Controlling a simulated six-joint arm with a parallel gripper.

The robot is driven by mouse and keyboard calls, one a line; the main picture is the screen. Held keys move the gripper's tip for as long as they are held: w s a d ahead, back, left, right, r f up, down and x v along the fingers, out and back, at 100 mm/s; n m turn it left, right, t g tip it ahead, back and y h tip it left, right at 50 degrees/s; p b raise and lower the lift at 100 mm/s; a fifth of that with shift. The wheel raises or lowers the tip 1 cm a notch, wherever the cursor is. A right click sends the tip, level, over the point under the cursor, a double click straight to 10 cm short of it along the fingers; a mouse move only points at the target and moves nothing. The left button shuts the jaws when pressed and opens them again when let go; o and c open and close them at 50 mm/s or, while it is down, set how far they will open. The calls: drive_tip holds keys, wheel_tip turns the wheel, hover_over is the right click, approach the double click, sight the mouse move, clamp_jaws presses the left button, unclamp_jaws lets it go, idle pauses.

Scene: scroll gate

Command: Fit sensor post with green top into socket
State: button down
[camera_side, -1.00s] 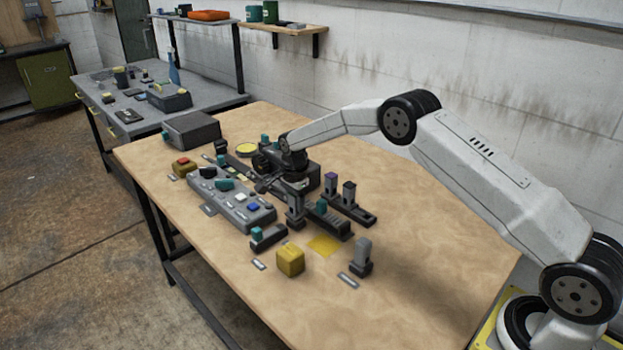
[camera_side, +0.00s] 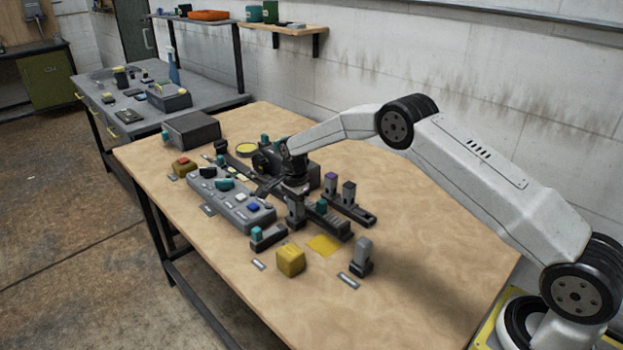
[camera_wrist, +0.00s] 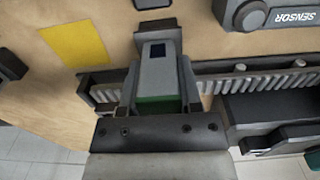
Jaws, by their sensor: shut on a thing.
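The sensor post (camera_wrist: 157,76) is a grey block with a dark square on its far end. Its green top (camera_wrist: 158,104) shows near my palm in the wrist view. My gripper (camera_wrist: 158,88) is shut on it, one dark finger along each side. In the side view my gripper (camera_side: 297,190) points down, with the grey post (camera_side: 296,210) below it, beside the toothed rack (camera_side: 328,221). The wrist view also shows the rack (camera_wrist: 258,82) passing behind the post. I cannot make out the socket or whether the post's foot touches anything.
A teal-topped block (camera_side: 267,238), a yellow cube (camera_side: 290,261), a yellow patch (camera_side: 324,245) and a grey post (camera_side: 362,256) lie in front. The table's right side is clear.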

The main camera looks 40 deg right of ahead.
idle(0.4)
unclamp_jaws()
drive_tip(key=shift+f, duration=0.1)
idle(0.3)
drive_tip(key=shift+r, duration=3.55)
